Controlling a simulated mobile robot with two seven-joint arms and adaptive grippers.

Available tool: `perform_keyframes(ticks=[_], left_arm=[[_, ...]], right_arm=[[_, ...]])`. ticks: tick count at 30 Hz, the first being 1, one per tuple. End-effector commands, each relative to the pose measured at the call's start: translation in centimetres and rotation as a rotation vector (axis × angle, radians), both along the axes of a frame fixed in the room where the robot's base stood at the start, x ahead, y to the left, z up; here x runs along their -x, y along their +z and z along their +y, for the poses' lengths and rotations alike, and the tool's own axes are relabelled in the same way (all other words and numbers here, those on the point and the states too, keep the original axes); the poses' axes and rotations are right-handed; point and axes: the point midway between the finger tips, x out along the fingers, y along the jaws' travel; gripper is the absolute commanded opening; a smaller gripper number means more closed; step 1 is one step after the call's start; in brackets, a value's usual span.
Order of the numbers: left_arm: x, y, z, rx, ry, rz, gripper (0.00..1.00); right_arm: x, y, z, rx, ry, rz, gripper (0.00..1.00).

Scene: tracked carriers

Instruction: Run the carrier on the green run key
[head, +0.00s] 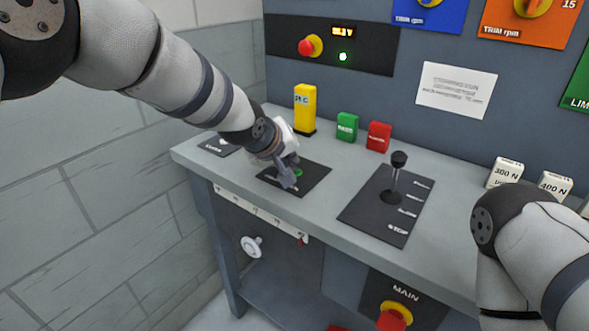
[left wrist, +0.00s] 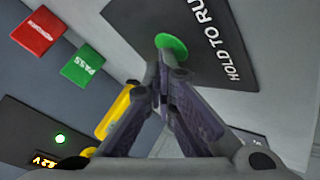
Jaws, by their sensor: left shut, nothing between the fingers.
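The green run key (head: 298,173) is a round button on a black plate (head: 312,182) on the grey bench. In the left wrist view the green key (left wrist: 171,45) shows beside the words "HOLD TO RUN" on its black plate (left wrist: 225,22). My left gripper (head: 289,184) is shut and empty, with its fingertips down at the key. In the left wrist view its closed tips (left wrist: 172,72) overlap the key's lower edge. I cannot tell whether they touch or press it. My right arm shows at the right, but its gripper is out of view.
Behind the key stand a yellow block (head: 305,110), a green block (head: 347,127) and a red block (head: 379,136). A black lever (head: 397,175) rises from a plate to the right. White weight blocks (head: 505,172) stand near my right arm. A green lamp (head: 343,57) is lit.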

Motion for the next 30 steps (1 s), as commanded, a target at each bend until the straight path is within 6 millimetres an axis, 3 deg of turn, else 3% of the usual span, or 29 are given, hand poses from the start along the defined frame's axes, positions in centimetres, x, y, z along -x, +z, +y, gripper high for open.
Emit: perform_keyframes(ticks=[5,13,23,30], left_arm=[[0.1,0.1,0.0,-0.001,0.0,0.003,0.0],[0.0,1.8,0.0,-0.001,0.0,-0.001,0.0],[0.0,2.0,0.0,0.0,-0.001,0.001,0.0],[0.0,4.6,0.0,0.001,0.0,-0.006,0.0]], right_arm=[[-0.1,0.1,0.0,0.0,0.0,-0.003,0.4],[-0.6,0.6,0.0,0.0,0.0,-0.022,0.4],[-0.7,0.6,0.0,0.0,0.0,-0.023,0.4],[-1.4,1.4,0.0,0.0,0.0,-0.05,0.4]])
